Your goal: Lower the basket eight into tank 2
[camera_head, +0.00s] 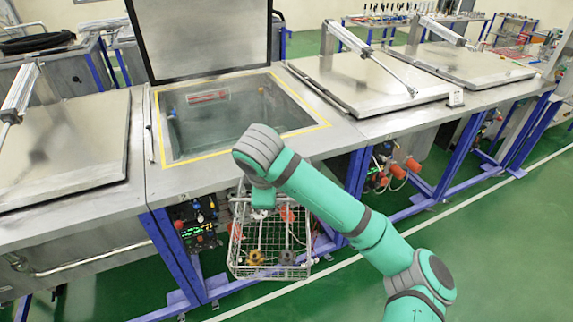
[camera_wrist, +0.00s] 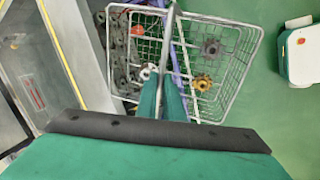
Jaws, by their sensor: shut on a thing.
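A wire basket (camera_head: 268,268) hangs in front of the tank bench, below its top edge. In the wrist view the basket (camera_wrist: 243,45) holds a brass part (camera_wrist: 203,82) and a dark part (camera_wrist: 213,47). My gripper (camera_wrist: 165,85) is shut on the basket's thin bar, and the basket hangs below it. In the head view my wrist hides most of the fingers. The open tank (camera_head: 235,115), outlined in yellow, lies behind my wrist, its lid (camera_head: 205,35) raised upright.
Closed lids with pneumatic cylinders stand left (camera_head: 65,150) and right (camera_head: 370,80) of the open tank. The tank's front rim (camera_head: 190,178) lies between the basket and the opening. Blue legs and valves sit below. Green floor (camera_head: 480,240) is clear at the right.

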